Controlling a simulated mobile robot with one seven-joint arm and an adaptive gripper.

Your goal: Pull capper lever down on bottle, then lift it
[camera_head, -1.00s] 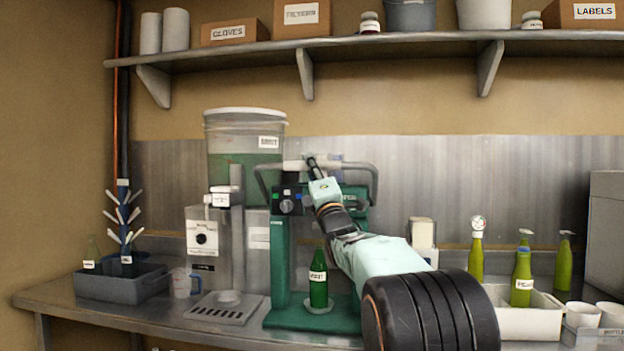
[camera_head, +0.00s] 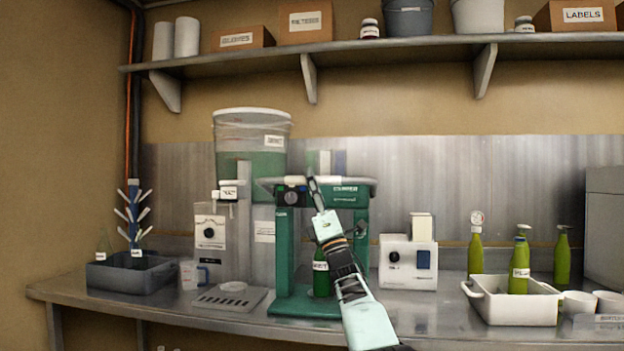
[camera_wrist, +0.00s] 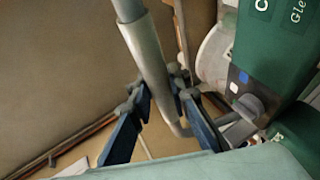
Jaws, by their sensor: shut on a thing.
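The green capper (camera_head: 283,255) stands on the counter in the head view. Its grey lever bar (camera_head: 360,181) runs across the front of the capper head, roughly level with its top. My gripper (camera_head: 313,188) is shut on this bar near its middle. In the wrist view, the dark blue fingers of my gripper (camera_wrist: 163,88) close on either side of the grey bar (camera_wrist: 146,50). A green bottle (camera_head: 321,280) with a white label stands upright on the capper base. My arm hides its right side and neck, so I cannot tell whether the capper head touches it.
A filler unit with a bucket (camera_head: 252,165) stands close left of the capper. A white box device (camera_head: 408,265) stands to the right. A white tray (camera_head: 500,310) and several green bottles are farther right. A shelf (camera_head: 400,48) runs above, with clear space below it.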

